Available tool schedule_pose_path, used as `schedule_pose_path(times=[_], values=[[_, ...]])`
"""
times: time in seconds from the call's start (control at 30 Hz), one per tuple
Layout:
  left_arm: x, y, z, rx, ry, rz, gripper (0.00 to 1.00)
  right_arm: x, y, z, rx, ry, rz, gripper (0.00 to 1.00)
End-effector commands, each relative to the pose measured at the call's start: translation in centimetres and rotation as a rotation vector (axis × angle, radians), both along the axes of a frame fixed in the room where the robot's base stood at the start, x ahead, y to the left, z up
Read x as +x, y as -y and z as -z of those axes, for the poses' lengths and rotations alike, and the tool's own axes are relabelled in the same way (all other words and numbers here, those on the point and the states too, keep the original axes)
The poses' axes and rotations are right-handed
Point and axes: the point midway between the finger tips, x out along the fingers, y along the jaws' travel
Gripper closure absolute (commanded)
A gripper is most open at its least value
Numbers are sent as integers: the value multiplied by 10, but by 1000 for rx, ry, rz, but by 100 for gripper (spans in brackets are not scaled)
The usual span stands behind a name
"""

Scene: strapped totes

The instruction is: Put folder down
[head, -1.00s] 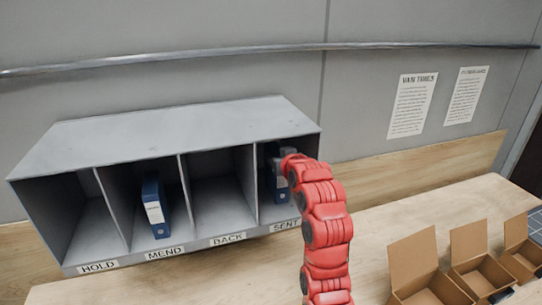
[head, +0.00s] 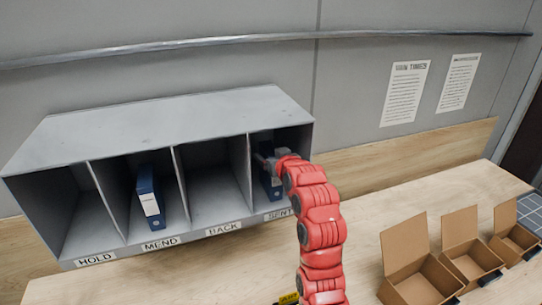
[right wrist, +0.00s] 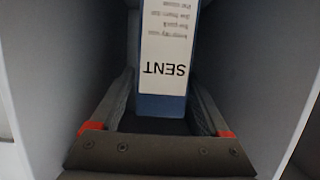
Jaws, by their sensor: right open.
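A blue folder (head: 271,187) stands upright in the SENT compartment at the right end of the grey sorting rack (head: 170,124), partly hidden by my right arm. In the right wrist view its white spine label (right wrist: 168,45) reads SENT, upside down, above a blue lower edge. My right gripper (head: 264,161) reaches into that compartment. In the wrist view its fingers (right wrist: 163,92) are open, one on each side of the folder, with gaps showing beside the spine. My left gripper is not in view.
Another blue folder (head: 149,196) stands in the MEND compartment. HOLD and BACK are empty. Compartment walls stand close on both sides of my right gripper. Several open cardboard boxes (head: 421,280) stand on the wooden bench (head: 385,210) at right.

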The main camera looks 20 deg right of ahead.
Motion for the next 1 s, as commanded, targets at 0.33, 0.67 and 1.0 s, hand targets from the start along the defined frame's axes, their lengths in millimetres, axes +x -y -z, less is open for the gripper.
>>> schedule_pose_path(times=[0.33, 0.67, 1.0], values=[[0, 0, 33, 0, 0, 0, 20, -50, 2, -11, -1, 7, 0, 20], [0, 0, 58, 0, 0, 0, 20, -101, 6, -32, 1, 10, 1, 20], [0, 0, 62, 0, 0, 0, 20, -112, 4, -34, 0, -1, 0, 20]])
